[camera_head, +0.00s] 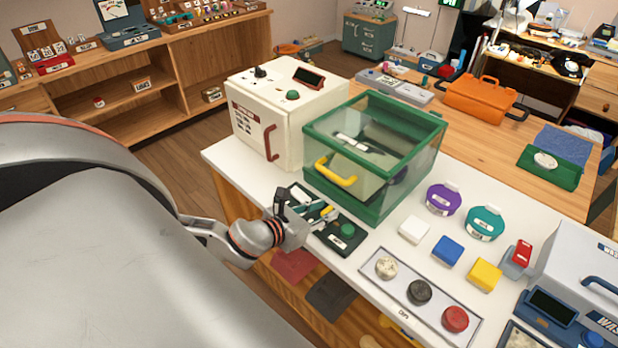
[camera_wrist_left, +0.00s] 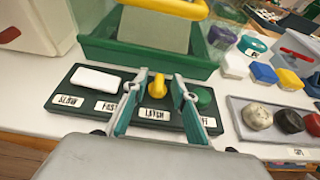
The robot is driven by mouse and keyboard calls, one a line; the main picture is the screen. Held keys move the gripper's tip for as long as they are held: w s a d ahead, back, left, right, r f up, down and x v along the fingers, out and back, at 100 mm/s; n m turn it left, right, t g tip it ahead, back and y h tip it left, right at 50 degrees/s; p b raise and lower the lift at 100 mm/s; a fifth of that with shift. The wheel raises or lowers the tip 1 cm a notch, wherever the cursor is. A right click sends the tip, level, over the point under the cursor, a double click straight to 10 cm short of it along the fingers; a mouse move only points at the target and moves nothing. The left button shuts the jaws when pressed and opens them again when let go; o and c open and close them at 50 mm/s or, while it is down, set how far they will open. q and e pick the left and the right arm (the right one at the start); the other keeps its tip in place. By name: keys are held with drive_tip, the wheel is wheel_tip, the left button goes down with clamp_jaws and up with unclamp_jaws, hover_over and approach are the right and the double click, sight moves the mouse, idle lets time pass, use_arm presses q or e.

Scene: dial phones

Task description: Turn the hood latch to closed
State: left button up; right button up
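The glass hood (camera_head: 375,150) has a green frame and a yellow handle (camera_head: 336,171), and it sits lowered on its green base. In front of it is a dark panel (camera_head: 340,246). The yellow latch knob (camera_wrist_left: 157,86) stands on this panel above a "LATCH" label, and it also shows in the head view (camera_head: 328,212). My left gripper (camera_wrist_left: 158,88) is open, with one finger on each side of the knob. Small gaps show between knob and fingers; whether either touches is unclear. In the head view the gripper (camera_head: 307,204) partly covers the panel. My right gripper is out of view.
A white switch (camera_wrist_left: 95,79) and a green button (camera_wrist_left: 205,97) flank the knob on the panel. A cream box (camera_head: 275,115) stands left of the hood. Coloured blocks, round pots (camera_head: 443,200) and a three-button tray (camera_head: 400,305) lie to the right.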

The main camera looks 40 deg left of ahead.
use_arm(q)
drive_tip(key=v, duration=1.1)
idle(0.4)
